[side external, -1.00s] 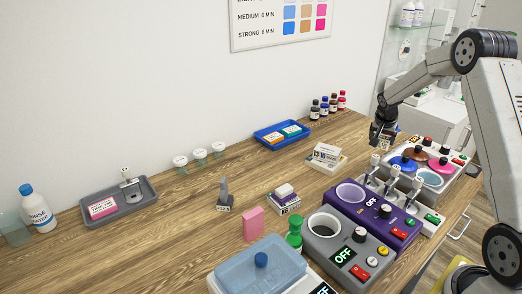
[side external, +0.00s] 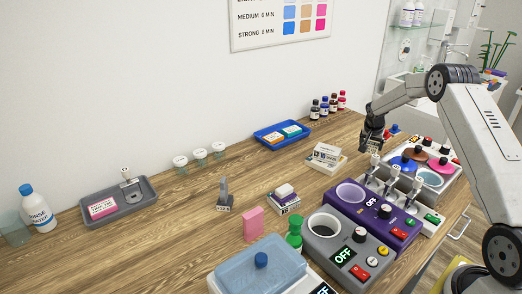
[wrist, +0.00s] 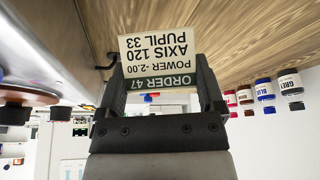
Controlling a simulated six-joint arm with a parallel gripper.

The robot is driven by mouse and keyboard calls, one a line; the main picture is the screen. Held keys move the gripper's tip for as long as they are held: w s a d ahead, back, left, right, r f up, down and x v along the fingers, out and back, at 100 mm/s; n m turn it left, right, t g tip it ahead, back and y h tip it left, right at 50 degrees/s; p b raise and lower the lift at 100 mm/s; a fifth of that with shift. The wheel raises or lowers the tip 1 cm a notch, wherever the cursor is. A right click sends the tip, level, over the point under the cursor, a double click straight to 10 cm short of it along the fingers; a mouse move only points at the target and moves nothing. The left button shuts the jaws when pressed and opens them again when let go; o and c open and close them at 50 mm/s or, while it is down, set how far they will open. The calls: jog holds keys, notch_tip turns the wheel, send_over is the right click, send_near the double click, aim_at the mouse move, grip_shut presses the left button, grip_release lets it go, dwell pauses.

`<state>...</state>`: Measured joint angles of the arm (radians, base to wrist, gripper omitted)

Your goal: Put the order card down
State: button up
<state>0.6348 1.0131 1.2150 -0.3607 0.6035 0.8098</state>
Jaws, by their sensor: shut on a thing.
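The order card (wrist: 158,58) shows in the wrist view, white with a dark green band, its print upside down: order 47, power -2.00, axis 120, pupil 33. My gripper (wrist: 157,80) is shut on it, with a dark finger at each side. In the side external view my gripper (side external: 372,143) is above the counter, between the white card box and the row of coloured pots. The card is too small to make out there.
A white box (side external: 326,154) stands left of my gripper. A blue tray (side external: 262,133) and several bottles (side external: 325,107) are behind. A purple unit (side external: 345,208) and grey unit (side external: 322,245) stand in front. A grey tray (side external: 140,200) is far left.

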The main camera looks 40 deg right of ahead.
aim_at(369, 151)
jog(key=shift+w+d+f, duration=0.15)
jog(key=shift+w+f, duration=0.05)
jog(key=shift+f, duration=1.6)
jog(key=shift+f, duration=0.2)
jog(key=o, duration=0.9)
jog(key=shift+r, duration=0.15)
jog(key=shift+v, duration=6.1)
jog(key=shift+w, duration=0.1)
